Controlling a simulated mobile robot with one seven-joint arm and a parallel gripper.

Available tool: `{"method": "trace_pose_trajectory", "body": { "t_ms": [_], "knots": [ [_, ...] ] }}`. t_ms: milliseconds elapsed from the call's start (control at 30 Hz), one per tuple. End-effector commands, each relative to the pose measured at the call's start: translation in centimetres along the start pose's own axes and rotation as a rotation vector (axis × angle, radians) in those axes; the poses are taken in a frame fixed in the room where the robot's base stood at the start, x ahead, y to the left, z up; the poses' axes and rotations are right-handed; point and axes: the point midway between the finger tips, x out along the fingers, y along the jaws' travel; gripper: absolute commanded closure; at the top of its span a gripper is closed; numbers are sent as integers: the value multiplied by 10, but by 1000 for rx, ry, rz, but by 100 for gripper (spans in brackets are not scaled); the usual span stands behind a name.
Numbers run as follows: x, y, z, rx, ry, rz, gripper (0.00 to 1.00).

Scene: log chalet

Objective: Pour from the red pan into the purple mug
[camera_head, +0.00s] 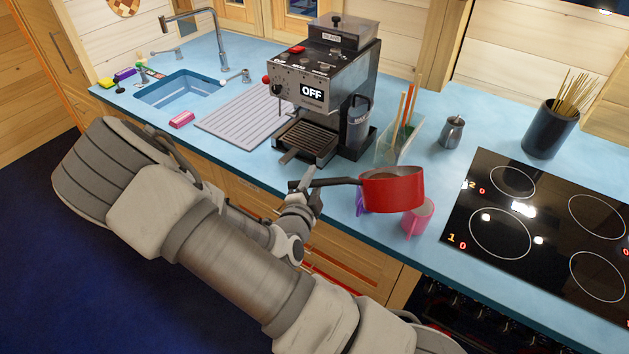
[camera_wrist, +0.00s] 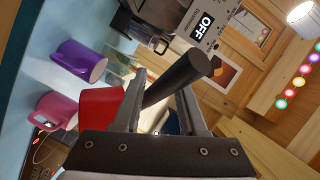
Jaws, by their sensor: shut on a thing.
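My gripper (camera_head: 304,191) is shut on the dark handle of the red pan (camera_head: 393,190). The pan is held above the counter and looks close to level, with something brown inside. In the wrist view, the pan's handle (camera_wrist: 182,80) passes between the fingers and the red pan body (camera_wrist: 100,106) is partly hidden behind the left finger. The purple mug (camera_head: 361,203) is mostly hidden by the pan in the head view. In the wrist view the purple mug (camera_wrist: 78,62) shows whole, standing on the counter apart from the pan.
A pink mug (camera_head: 419,217) stands right beside the purple mug, near the counter's front edge. A coffee machine (camera_head: 322,95), a clear holder with utensils (camera_head: 398,143) and a small metal jug (camera_head: 452,131) stand behind. A black cooktop (camera_head: 540,225) lies to the right.

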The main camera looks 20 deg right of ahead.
Motion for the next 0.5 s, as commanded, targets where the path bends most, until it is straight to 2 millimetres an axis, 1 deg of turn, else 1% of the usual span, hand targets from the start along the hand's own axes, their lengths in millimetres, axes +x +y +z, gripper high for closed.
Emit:
{"method": "trace_pose_trajectory", "body": {
  "t_ms": [33,500],
  "knots": [
    [2,-3,-1,-12,0,6,100],
    [10,-1,6,-94,-42,126,100]
  ]
}}
